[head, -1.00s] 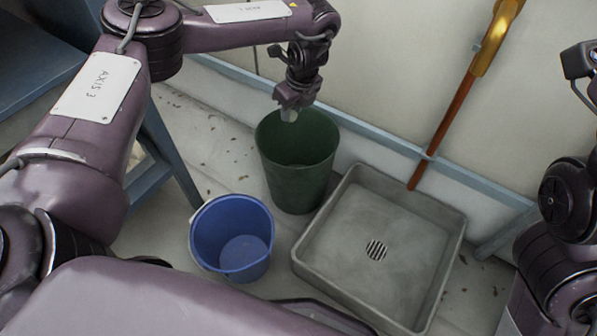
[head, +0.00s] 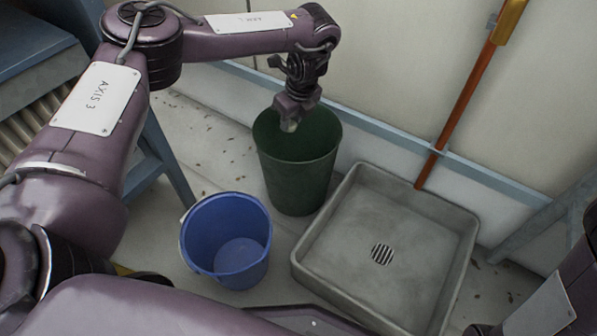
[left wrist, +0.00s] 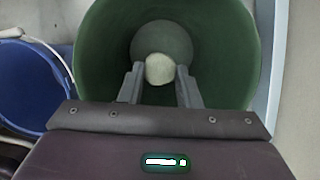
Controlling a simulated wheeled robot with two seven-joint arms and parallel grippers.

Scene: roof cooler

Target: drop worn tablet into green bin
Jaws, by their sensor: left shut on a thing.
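The worn tablet (left wrist: 159,69) is a pale, rounded piece in the left wrist view, between the two fingertips of my left gripper (left wrist: 160,78). My left gripper (head: 290,122) is shut on it and points down over the mouth of the green bin (head: 297,175). In the left wrist view the green bin (left wrist: 105,50) surrounds the fingers, with its floor behind the tablet. In the head view the tablet is small and mostly hidden by the gripper. My right gripper is out of view; only part of the right arm shows at the right edge.
A blue bucket (head: 228,240) stands left of and nearer than the green bin. A grey square basin with a drain (head: 345,268) sits to the right. A blue rail (head: 375,135) runs along the wall behind, with an orange-red pole (head: 462,115) leaning there.

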